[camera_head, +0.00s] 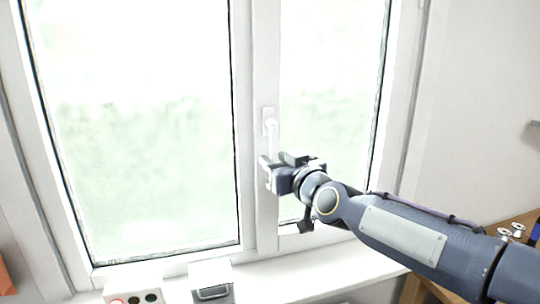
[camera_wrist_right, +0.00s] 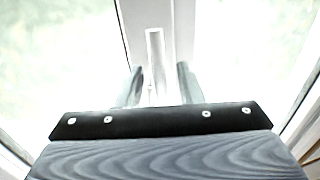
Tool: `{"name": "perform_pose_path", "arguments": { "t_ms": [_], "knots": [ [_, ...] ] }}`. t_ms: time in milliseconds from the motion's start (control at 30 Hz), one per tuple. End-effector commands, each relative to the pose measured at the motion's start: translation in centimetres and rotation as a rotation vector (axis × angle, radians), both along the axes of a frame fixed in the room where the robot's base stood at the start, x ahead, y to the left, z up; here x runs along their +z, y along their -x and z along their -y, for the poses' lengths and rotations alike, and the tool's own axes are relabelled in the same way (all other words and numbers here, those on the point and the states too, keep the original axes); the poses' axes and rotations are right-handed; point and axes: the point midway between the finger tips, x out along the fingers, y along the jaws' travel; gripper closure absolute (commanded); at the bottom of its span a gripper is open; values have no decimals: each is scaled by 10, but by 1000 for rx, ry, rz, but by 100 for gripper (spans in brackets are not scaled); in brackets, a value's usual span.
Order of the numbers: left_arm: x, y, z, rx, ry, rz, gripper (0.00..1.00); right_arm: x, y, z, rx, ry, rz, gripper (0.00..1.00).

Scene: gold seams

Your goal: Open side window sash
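The narrower right-hand window sash (camera_head: 258,60) appears shut in its frame. Its white handle (camera_head: 271,130) is on the sash's left upright and points down. My right gripper (camera_head: 277,164) is at the handle's lower part, its arm reaching in from the lower right. In the right wrist view, the two grey fingers (camera_wrist_right: 159,86) stand apart with the white handle (camera_wrist_right: 155,50) between them. Gaps show on both sides of the handle, so the gripper is open around it and not clamped. The handle's lower end is partly hidden by the gripper. My left gripper is not in view.
A larger left window pane (camera_head: 140,120) fills the left side. On the white sill (camera_head: 290,275) stand a white box with round dark spots (camera_head: 133,297) and a grey metal-handled object (camera_head: 212,286). A wooden surface with small spools (camera_head: 505,233) is at the lower right.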

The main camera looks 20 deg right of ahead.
Motion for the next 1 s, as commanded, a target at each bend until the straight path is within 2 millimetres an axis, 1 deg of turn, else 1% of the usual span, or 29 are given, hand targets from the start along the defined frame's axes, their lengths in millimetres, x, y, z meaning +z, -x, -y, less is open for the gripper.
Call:
{"name": "perform_pose_path", "arguments": {
  "t_ms": [33, 100, 200, 467, 567, 733, 1000],
  "knots": [
    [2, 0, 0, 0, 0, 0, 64, 1, -7, -2, 0, 0, -1, 66],
    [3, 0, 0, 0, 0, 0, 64, 1, -13, -3, 0, 0, 0, 66],
    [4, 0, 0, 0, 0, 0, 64, 1, -19, -4, -1, 0, 1, 66],
    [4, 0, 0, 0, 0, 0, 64, 0, -20, -4, -1, 0, 1, 66],
    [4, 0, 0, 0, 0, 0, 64, 0, -20, -4, -1, 0, 1, 77],
    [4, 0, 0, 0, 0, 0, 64, 0, -20, -4, -1, 0, 1, 99],
    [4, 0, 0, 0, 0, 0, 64, 0, -20, -4, -1, 1, 0, 100]
  ]
}}
